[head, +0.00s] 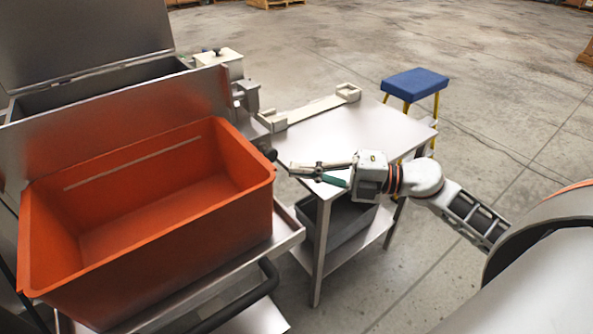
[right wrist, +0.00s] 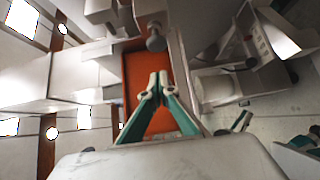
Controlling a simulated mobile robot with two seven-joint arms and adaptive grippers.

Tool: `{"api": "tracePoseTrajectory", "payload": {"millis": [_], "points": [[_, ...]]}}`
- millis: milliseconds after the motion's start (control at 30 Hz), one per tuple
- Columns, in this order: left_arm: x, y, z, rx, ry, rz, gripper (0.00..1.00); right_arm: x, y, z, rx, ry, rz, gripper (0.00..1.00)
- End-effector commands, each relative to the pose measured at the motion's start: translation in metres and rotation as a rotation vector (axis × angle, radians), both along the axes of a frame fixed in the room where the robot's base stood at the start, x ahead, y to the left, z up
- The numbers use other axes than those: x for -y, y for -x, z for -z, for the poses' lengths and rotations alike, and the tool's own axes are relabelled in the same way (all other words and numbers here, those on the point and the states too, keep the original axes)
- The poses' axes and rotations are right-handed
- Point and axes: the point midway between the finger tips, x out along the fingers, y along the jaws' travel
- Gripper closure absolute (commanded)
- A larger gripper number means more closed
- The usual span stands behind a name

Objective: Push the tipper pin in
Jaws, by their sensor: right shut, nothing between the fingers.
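A dark round knob, which looks like the tipper pin (head: 267,153), sticks out by the right rim of the orange bin. In the right wrist view the pin (right wrist: 156,40) is a grey round-ended stub just beyond my fingertips. My right gripper (head: 291,168) is shut and empty, its fingers pointing left towards the knob with a small gap showing. The closed fingertips also show in the right wrist view (right wrist: 158,80). How deep the pin sits cannot be told. My left gripper is not in view.
The orange bin (head: 262,185) stands on a metal trolley (head: 288,240) at the left, before a steel hopper (head: 130,95). A steel table (head: 360,125) lies under and beyond my right gripper, with a grey tub (head: 340,222) below. A blue stool (head: 415,83) stands behind.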

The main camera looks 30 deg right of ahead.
Motion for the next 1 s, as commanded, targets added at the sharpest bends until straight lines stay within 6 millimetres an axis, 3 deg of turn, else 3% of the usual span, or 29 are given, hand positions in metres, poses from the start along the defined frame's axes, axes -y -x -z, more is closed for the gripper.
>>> {"api": "tracePoseTrajectory", "payload": {"millis": [167,500,1000], "points": [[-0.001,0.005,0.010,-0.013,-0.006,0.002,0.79,0.029,0.022,0.005,-0.008,0.003,0.002,1.00],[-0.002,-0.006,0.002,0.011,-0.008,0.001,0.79,0.067,0.050,0.002,-0.004,0.001,0.001,1.00],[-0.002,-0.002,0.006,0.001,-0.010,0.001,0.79,0.073,0.055,0.001,-0.002,0.001,0.000,1.00]]}}
